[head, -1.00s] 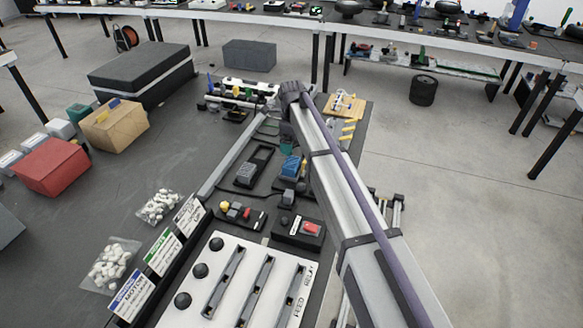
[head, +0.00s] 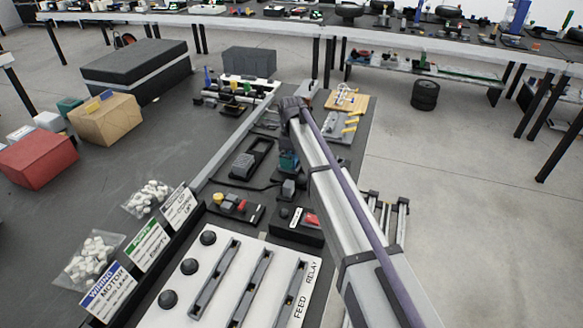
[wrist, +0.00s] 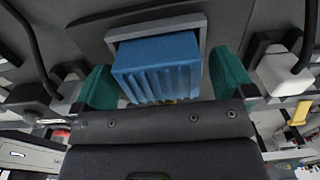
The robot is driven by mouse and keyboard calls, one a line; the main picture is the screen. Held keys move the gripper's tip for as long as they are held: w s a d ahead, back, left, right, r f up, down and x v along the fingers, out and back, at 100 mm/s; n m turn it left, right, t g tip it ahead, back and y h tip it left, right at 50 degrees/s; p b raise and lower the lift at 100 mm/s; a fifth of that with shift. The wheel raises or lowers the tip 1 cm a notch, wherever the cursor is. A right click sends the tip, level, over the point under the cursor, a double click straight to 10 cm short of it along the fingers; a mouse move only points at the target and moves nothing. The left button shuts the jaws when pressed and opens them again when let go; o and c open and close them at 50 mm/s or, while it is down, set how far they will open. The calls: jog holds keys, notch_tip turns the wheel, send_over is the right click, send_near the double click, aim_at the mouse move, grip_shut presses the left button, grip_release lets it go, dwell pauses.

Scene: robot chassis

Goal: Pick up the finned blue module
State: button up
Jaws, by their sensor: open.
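The finned blue module (wrist: 158,68) sits in a grey frame or socket in the wrist view, with its ribbed face toward the camera. My gripper (wrist: 161,70) is open, with one teal finger on each side of the module. Narrow gaps show between the fingers and the module's sides, and I see no firm contact. In the head view my gripper (head: 287,160) is at the module's place on the bench, and my arm and fingers hide most of the module.
A black holder (head: 251,160) stands left of my gripper. In front are a panel with coloured buttons (head: 236,206), a box with a red switch (head: 302,221) and a white slotted panel (head: 225,283). Dark cables run on both sides in the wrist view.

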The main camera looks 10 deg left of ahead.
jog(key=shift+r, duration=0.15)
jog(key=shift+c, duration=0.4)
jog(key=c, duration=1)
